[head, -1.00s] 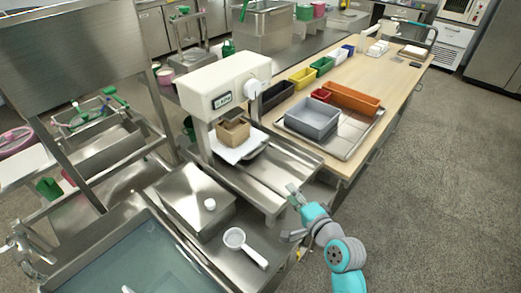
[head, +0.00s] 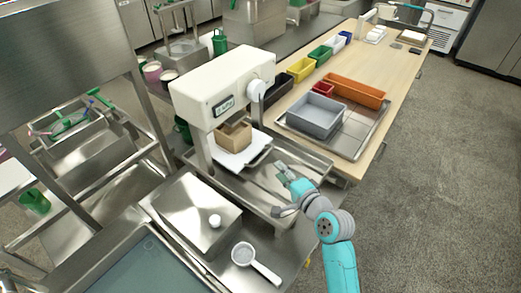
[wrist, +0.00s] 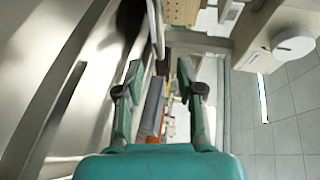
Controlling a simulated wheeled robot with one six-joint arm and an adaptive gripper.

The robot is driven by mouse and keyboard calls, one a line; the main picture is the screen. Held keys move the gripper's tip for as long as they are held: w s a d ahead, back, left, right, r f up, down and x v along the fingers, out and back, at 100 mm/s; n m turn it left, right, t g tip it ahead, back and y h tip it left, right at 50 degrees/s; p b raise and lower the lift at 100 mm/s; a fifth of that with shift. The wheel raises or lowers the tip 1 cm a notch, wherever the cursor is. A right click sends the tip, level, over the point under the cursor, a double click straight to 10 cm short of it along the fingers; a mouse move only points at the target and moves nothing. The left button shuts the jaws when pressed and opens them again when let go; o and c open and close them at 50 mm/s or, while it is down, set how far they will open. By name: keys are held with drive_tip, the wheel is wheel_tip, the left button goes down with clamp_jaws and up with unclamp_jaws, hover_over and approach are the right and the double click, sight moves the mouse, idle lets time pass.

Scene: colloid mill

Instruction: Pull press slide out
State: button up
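The cream press (head: 222,88) stands on the steel bench, with a round white knob on its side. Under its head the slide (head: 257,153) shows as a pale flat plate, with a wooden box (head: 234,137) on it. My gripper (head: 281,171) is over the steel tray in front of the press, to the right of the slide and apart from it. In the wrist view my gripper (wrist: 158,72) has its fingers apart with nothing between them. The wooden box (wrist: 182,11) and the knob (wrist: 292,45) show at the top there. Any slide handle is not clear.
A steel box with a white knob (head: 196,212) and a white strainer (head: 243,254) lie in front-left of my arm. The floor at right is clear.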

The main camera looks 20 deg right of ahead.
sight(265, 154)
drive_tip(key=x, duration=1)
drive_tip(key=shift+w+a+f, duration=0.1)
drive_tip(key=shift+w, duration=0.1)
clamp_jaws()
